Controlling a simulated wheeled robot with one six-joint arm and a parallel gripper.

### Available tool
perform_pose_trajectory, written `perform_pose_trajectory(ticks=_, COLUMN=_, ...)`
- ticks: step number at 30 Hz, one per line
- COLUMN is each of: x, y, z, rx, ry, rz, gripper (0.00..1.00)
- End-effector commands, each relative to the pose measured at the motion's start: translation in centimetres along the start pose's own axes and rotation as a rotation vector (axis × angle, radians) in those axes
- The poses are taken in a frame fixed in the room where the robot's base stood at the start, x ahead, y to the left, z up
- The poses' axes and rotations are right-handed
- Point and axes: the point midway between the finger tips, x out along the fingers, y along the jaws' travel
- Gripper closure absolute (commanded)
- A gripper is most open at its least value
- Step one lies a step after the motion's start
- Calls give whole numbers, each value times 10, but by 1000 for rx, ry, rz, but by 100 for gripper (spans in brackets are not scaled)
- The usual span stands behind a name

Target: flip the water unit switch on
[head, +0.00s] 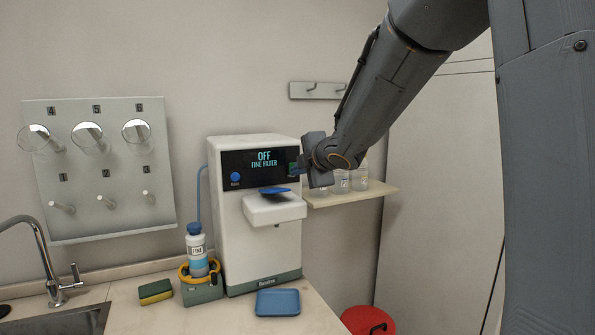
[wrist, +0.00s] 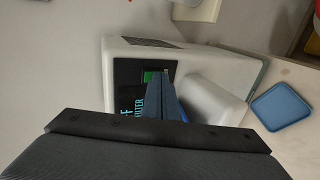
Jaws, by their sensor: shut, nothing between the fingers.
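The water unit (head: 225,225) is a white box on the counter with a black front panel. Its display (head: 264,159) reads "OFF" and "FINE FILTER". A round blue knob (head: 235,177) sits at the panel's left. A green switch (wrist: 149,78) shows on the panel in the wrist view. My gripper (head: 296,169) is shut and empty, at the right end of the panel. In the wrist view its fingers (wrist: 164,92) lie beside the green switch; I cannot tell whether they touch it. A blue lever (head: 276,190) lies on the unit's protruding spout housing (head: 275,209).
A blue tray (head: 278,302) lies before the unit. A bottle (head: 197,250) stands in a holder at its left, near a sponge (head: 155,291) and a sink (head: 60,320). A shelf with jars (head: 370,192) is close behind my gripper. A red bin (head: 367,321) stands below.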

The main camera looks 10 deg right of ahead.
Motion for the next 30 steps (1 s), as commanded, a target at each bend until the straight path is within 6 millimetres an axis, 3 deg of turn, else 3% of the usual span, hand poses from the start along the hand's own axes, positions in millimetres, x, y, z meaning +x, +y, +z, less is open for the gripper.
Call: perform_pose_trajectory(ticks=30, x=10, y=-4, z=-1, rx=1, ry=2, rz=89, gripper=100)
